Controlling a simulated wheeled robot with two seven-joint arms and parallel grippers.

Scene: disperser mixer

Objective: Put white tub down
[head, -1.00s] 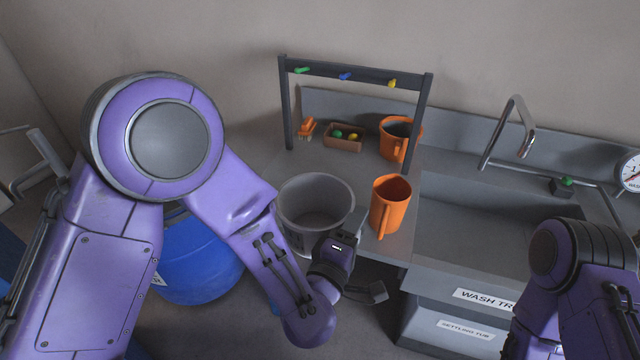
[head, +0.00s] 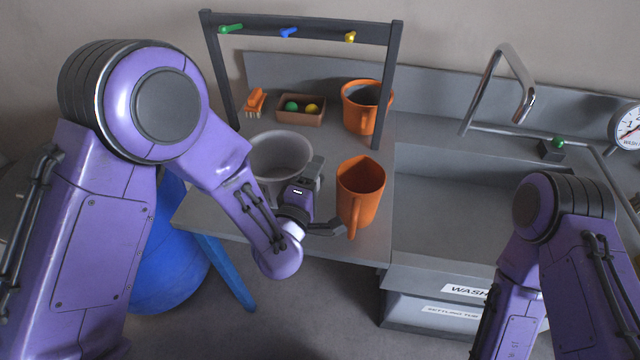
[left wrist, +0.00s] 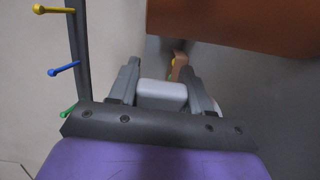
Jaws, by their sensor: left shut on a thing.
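The white tub (head: 278,150), pale grey in this light and open at the top, is upright over the left part of the bench in the head view. My left gripper (head: 316,176) is at its right side, shut on a pale block-like part of the tub (left wrist: 162,95) that shows between the fingers in the left wrist view. My forearm hides part of the tub's front and base, so I cannot tell whether it touches the bench. My right arm is at the right; its gripper is not in view.
An orange jug (head: 360,190) stands close right of my left gripper. Behind are another orange jug (head: 360,106), a small box with balls (head: 302,111), an orange brush (head: 256,101) and a peg rack (head: 300,27). A sink (head: 450,215) lies right; a blue drum (head: 165,265) stands left.

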